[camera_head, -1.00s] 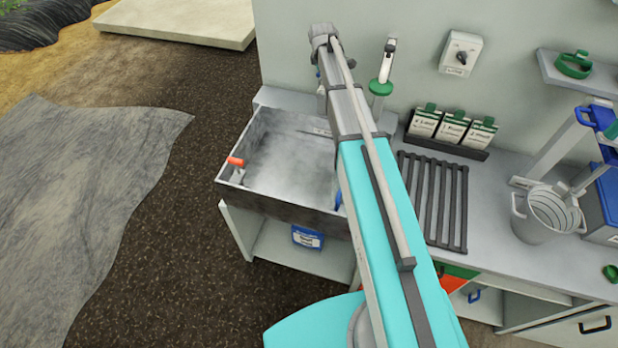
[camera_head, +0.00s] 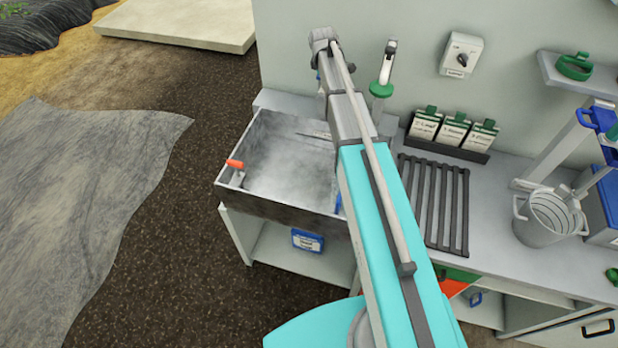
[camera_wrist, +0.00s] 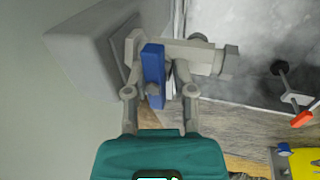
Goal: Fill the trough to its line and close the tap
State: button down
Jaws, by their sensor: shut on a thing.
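The grey trough (camera_head: 290,215) is set in the bench to the left of my arm in the head view; its wall also shows at the upper right of the wrist view (camera_wrist: 262,99). Its inside looks pale and cloudy; I cannot make out a fill line or the water level. The tap (camera_wrist: 205,58) is a grey body with a blue lever (camera_wrist: 153,75) in the wrist view. My gripper (camera_wrist: 157,78) is shut on the blue lever, one finger on each side. In the head view my own arm hides the gripper and most of the tap.
An orange-handled fitting (camera_head: 235,162) sits at the trough's left edge. A blue-labelled container (camera_head: 307,240) stands on the shelf below. Right of my arm are a slatted rack (camera_head: 435,203), seed packets (camera_head: 453,130) and a metal bucket (camera_head: 545,215).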

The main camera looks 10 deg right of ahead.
jog(key=shift+w+d, duration=0.15)
jog(key=shift+w, duration=0.15)
jog(key=shift+n, duration=0.3)
jog(key=n+y, duration=0.1)
jog(key=n, duration=0.2)
jog(key=shift+r+n+t, duration=0.1)
jog(key=shift+n+t, duration=0.2)
jog(key=n+y, duration=0.1)
jog(key=n, duration=0.3)
jog(key=n+y, duration=0.1)
jog(key=n, duration=0.4)
jog(key=shift+n+g+y, duration=0.4)
jog(key=shift+s+a+n, duration=0.2)
jog(key=shift+n, duration=0.1)
dwell(5.2)
